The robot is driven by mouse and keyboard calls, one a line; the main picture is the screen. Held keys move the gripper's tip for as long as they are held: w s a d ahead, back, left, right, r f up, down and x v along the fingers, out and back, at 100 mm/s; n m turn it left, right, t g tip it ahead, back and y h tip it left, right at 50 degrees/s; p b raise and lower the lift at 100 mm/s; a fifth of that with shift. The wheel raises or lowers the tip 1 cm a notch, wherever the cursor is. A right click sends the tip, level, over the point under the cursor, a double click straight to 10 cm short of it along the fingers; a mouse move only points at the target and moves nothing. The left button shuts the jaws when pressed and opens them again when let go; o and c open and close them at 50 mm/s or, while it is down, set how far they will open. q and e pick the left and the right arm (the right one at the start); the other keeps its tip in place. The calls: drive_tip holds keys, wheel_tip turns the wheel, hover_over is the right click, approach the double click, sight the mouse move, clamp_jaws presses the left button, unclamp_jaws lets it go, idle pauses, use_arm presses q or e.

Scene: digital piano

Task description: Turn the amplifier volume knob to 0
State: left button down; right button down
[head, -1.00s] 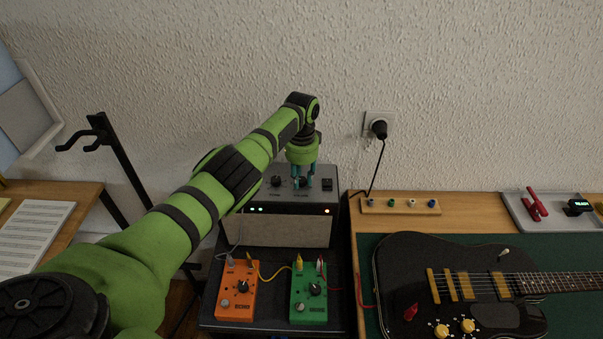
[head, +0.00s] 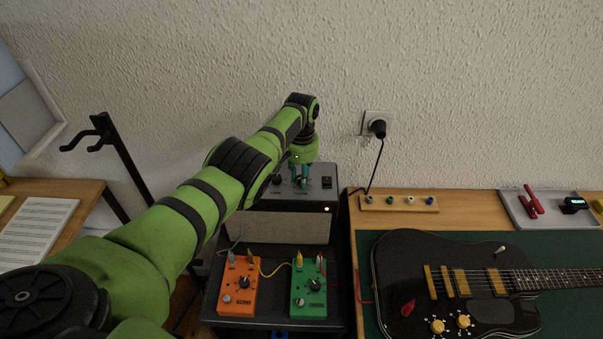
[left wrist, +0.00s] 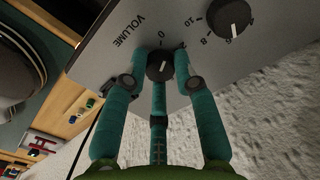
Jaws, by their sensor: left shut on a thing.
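The amplifier (head: 322,194) stands against the wall, with its grey control panel on top. My left gripper (head: 301,183) reaches down to the panel from above. In the left wrist view its teal fingers (left wrist: 160,75) are shut around the black volume knob (left wrist: 160,66), which has a white pointer line. A "0" mark and the word VOLUME are printed beside this knob. The pointer's exact scale reading is hard to tell, as fingers cover part of the dial. In the head view the fingers largely hide the knob. My right gripper is out of view.
A second numbered knob (left wrist: 233,16) sits close to the gripped one. A switch (head: 327,182) is on the panel's right. Orange (head: 238,287) and green (head: 309,290) pedals with cables lie in front of the amplifier. A black guitar (head: 400,270) lies at right.

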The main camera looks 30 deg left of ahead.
use_arm(q)
drive_tip(key=shift+n, duration=1.6)
drive_tip(key=c, duration=1)
unclamp_jaws()
drive_tip(key=shift+o, duration=0.2)
drive_tip(key=shift+w+r, duration=0.1)
drive_tip(key=shift+r, duration=0.45)
wheel_tip(320, 180, up, 11)
